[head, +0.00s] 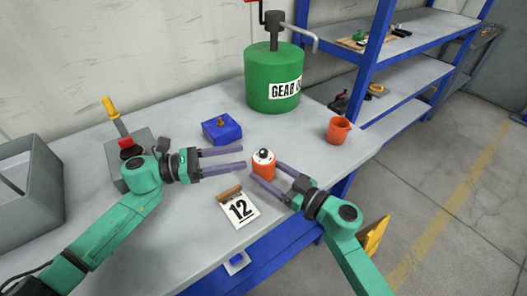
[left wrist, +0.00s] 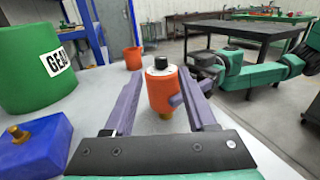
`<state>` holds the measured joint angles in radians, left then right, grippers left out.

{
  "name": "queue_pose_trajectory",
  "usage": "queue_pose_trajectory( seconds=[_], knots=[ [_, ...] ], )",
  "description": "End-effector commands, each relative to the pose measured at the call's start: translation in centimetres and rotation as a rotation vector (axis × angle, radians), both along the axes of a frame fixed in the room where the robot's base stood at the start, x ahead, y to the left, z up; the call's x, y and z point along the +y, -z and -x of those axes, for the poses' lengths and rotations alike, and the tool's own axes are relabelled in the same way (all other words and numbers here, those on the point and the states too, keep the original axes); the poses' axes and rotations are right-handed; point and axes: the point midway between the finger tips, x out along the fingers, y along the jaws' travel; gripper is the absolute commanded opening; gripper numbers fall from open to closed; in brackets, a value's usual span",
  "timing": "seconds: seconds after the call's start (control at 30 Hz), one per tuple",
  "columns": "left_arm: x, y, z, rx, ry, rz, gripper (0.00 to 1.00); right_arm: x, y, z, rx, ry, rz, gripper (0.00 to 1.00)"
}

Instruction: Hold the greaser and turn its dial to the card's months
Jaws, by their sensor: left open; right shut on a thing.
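The greaser (head: 263,169) is a small orange cylinder with a white dial and a black centre on top. My right gripper (head: 268,181) is shut on the greaser's body from the right. My left gripper (head: 243,157) is open, its fingers reaching toward the greaser from the left; I cannot tell whether they touch it. The card (head: 239,209) reads 12 and stands in a brown holder just in front.
A green gear oil drum (head: 272,80) with a pump stands behind. A blue block (head: 222,129) with a brass fitting, an orange cup (head: 339,129) and a grey bin (head: 28,180) are on the table (head: 190,235). Blue shelving (head: 420,50) stands at the right.

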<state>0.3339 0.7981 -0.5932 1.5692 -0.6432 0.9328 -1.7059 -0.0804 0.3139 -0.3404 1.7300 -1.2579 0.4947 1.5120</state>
Motion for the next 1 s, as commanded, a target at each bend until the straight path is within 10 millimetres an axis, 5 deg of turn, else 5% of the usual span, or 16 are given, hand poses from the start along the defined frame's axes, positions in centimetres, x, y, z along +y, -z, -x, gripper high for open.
queue_pose_trajectory(
  seconds=[0.3,0.6,0.77,1.0],
  knots=[
    [-6.7,0.0,-1.6,0.000,0.003,0.000,0.56,0.0,0.0,0.0,-0.001,0.001,0.001,0.00],
    [-7.3,0.0,-1.7,0.001,0.002,-0.002,0.56,0.0,0.0,0.0,-0.001,0.001,0.001,0.00],
    [-7.3,0.0,-1.7,0.001,0.003,-0.002,0.00,0.0,0.0,0.0,-0.001,0.001,0.001,0.00],
    [-7.3,0.0,-1.7,0.001,-0.003,-0.002,0.00,0.0,0.0,0.0,-0.001,0.001,0.001,0.00]
  ],
)
